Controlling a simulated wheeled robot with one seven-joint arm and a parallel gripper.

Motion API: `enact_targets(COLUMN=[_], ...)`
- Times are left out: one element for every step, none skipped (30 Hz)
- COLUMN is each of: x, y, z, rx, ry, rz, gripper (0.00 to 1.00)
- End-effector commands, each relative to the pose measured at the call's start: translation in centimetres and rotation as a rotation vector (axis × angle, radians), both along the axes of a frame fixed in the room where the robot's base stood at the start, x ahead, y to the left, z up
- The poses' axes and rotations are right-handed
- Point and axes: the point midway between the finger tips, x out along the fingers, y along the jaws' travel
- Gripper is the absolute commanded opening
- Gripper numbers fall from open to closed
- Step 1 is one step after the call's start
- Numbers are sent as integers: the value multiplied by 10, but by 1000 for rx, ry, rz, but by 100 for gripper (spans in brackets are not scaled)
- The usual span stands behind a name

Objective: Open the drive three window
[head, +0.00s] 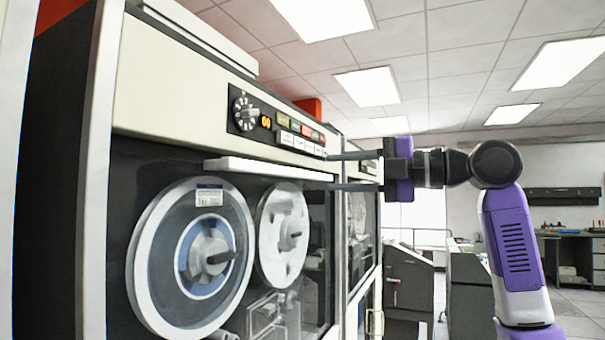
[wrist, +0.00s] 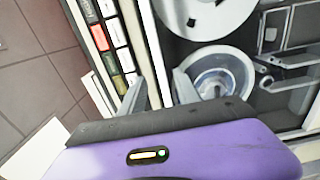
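A tape drive (head: 190,60) with a cream top panel fills the left of the head view. Its dark glass window (head: 125,200) covers two tape reels, and a white handle bar (head: 265,169) runs along the window's top edge. The window looks shut. My gripper (head: 332,171) is at the bar's right end, its two fingers apart, one above and one below the bar's height. In the wrist view, the white bar (wrist: 151,45) runs between the open fingers of my gripper (wrist: 160,80). I cannot tell whether they touch it. No drive number is legible.
A dial (head: 244,113) and coloured buttons (head: 300,135) sit just above the bar, close to my upper finger. Another tape drive (head: 362,235) stands to the right. Grey cabinets (head: 410,285) stand beyond, with open floor at the far right.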

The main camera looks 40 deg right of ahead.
Motion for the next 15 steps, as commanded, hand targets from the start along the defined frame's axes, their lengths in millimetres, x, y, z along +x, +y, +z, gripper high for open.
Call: enact_targets(x=[5, 9, 14, 18, 23, 29, 34, 38, 43, 47, 51, 56, 59, 61, 64], y=[2, 3, 5, 7, 9, 11, 12, 14, 16, 18, 19, 20, 21, 22, 23], z=[2, 2, 2, 2, 3, 3, 3, 3, 3, 3, 2, 2, 2, 2, 2], rx=[0, 0, 1, 1, 1, 2, 2, 3, 3, 3, 3, 3, 4, 4, 4], ry=[0, 0, 1, 1, 0, 1, 2, 1, 0, 1, 1, 0, -1, -1, 0], rz=[1, 1, 1, 2, 2, 1, 1, 1, 1, 1, 0, 0, 0, 0, 0], gripper=[38, 38, 38, 38, 38, 38, 38, 38, 38, 38, 38, 38, 38, 38, 38])
